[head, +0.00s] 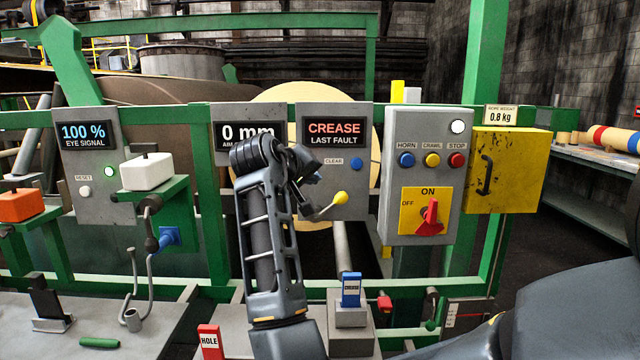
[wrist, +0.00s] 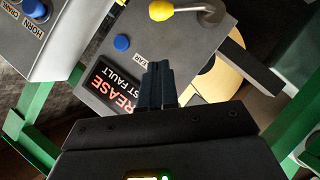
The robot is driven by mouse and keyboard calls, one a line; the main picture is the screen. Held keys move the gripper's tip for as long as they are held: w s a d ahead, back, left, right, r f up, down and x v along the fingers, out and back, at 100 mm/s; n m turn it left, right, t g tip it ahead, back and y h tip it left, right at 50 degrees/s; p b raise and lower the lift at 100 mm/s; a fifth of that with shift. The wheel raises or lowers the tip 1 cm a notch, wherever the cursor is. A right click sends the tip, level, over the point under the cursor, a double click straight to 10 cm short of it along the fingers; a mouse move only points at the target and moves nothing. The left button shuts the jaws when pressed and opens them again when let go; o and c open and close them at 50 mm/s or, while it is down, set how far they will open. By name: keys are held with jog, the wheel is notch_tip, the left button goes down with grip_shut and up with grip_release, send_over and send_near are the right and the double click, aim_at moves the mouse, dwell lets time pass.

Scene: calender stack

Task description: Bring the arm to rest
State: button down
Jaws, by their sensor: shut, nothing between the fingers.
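My arm rises from the bottom of the head view and bends over at the top. My gripper (head: 312,178) is small and partly hidden there, in front of the grey CREASE / LAST FAULT panel (head: 360,205). In the wrist view my gripper (wrist: 158,66) shows its two dark fingers together, with nothing between them. They overlap the panel's face beside the dark CREASE display (wrist: 112,88). A yellow-knobbed lever (wrist: 175,12) is beyond the fingertips; it also shows in the head view (head: 340,198). I cannot tell the exact gap to the panel.
A grey control box (head: 428,130) with HORN, CRAWL and STOP buttons and a red switch at ON stands to the right. A yellow box (head: 510,170) adjoins it. A white block (head: 146,171) sits on a green bracket at left.

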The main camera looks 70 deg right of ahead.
jog(key=shift+v, duration=1.85)
jog(key=shift+s+r, duration=0.1)
jog(key=w+a+f+n+t, duration=0.1)
jog(key=a+f+n+t, duration=0.35)
jog(key=f, duration=0.35)
jog(key=w+a+f+n+t, duration=0.1)
jog(key=a+f+n+t, duration=0.3)
jog(key=f, duration=0.4)
jog(key=s+a+f+n+t+y, duration=0.1)
jog(key=s+a+f+t+y, duration=0.15)
jog(key=a+f, duration=0.35)
jog(key=s+a+f+n+t+y, duration=0.2)
jog(key=s+a+f+y, duration=0.15)
jog(key=a, duration=0.45)
jog(key=s+a+f+t+y, duration=0.25)
jog(key=s+a+y, duration=0.25)
jog(key=s+a, duration=0.75)
jog(key=s+a+r+m+y, duration=0.1)
jog(key=s+a+r, duration=0.1)
jog(key=s, duration=0.4)
jog(key=s+a+r+m+y, duration=0.1)
jog(key=s+a+r+m, duration=0.1)
jog(key=s, duration=0.4)
jog(key=shift+s+a+r, duration=0.25)
jog(key=shift+a+r, duration=0.4)
jog(key=shift+a, duration=0.35)
